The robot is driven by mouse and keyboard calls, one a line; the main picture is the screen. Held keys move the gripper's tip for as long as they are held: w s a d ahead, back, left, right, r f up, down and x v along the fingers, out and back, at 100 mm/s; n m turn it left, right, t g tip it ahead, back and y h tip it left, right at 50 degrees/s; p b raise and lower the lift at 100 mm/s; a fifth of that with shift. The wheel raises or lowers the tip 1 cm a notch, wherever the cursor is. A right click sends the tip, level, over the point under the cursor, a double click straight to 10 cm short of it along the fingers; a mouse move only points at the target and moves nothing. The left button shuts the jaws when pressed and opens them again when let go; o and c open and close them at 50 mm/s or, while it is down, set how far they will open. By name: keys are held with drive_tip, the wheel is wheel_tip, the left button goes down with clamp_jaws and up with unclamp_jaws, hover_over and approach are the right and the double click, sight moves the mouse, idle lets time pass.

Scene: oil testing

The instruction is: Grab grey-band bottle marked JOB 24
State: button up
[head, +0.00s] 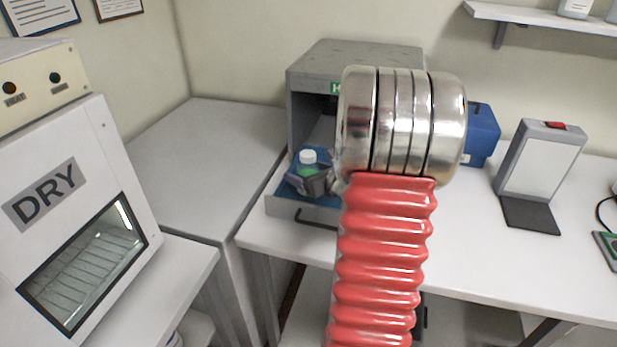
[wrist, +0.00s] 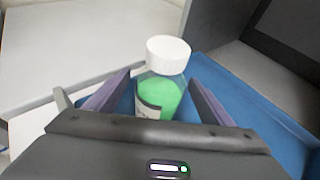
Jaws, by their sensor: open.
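A small bottle (wrist: 165,92) with a white cap and green contents stands upright between my gripper's fingers in the wrist view. A dark-edged pale label is partly visible on its left side; I cannot read the marking or confirm a grey band. In the head view the bottle (head: 308,158) shows mainly its white cap and some green. My gripper (wrist: 158,88) is open, one finger on each side of the bottle, with its lower part hidden behind the gripper body. In the head view my gripper (head: 313,182) is low around the bottle, partly hidden by my arm.
The bottle is in a pulled-out, blue-lined drawer (head: 285,205) of a grey cabinet (head: 350,56). The cabinet wall rises close on the right in the wrist view. A blue box (head: 482,135) and a grey panel stand (head: 540,160) are right. A DRY oven (head: 75,200) is left.

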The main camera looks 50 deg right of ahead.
sight(307, 153)
idle(0.4)
drive_tip(key=c, duration=1.5)
drive_tip(key=shift+r, duration=0.15)
wheel_tip(307, 153, up, 10)
drive_tip(key=shift+f, duration=0.1)
idle(0.3)
